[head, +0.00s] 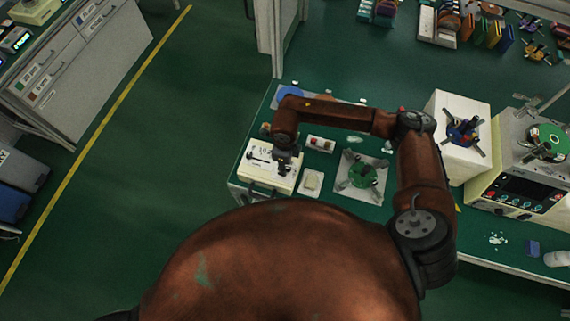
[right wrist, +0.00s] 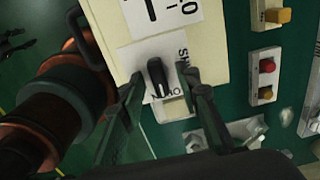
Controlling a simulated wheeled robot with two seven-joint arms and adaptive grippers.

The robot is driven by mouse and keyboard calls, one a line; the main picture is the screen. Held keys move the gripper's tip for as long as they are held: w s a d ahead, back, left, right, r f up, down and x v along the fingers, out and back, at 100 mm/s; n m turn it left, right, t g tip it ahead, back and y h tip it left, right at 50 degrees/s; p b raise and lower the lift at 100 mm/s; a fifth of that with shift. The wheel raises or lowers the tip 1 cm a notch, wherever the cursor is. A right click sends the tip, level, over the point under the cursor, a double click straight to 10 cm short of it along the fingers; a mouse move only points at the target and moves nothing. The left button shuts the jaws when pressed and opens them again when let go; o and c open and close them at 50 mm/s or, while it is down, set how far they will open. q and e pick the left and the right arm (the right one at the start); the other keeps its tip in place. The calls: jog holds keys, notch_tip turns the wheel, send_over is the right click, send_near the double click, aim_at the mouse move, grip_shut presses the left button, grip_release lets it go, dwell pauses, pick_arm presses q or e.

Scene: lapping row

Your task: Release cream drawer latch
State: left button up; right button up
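The cream drawer unit (head: 254,176) sits at the left end of the green bench, with white labels on its top; its cream top also shows in the right wrist view (right wrist: 216,62). A black latch lever (right wrist: 157,77) stands on a white label there. My right gripper (right wrist: 161,84) is open, its two dark fingers on either side of the lever with a visible gap to each. In the head view my right gripper (head: 284,160) is over the right part of the unit and hides the latch. My left gripper is not in view.
Right of the unit are a small box with buttons (head: 320,144), a pale dish (head: 311,183) and a plate with a green fixture (head: 362,176). A dark handle (right wrist: 85,38) is on the unit's side. A machine (head: 519,187) stands further right.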

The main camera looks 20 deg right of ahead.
jog(key=shift+r, duration=0.1)
notch_tip(320, 180, up, 12)
dwell(0.5)
dwell(0.4)
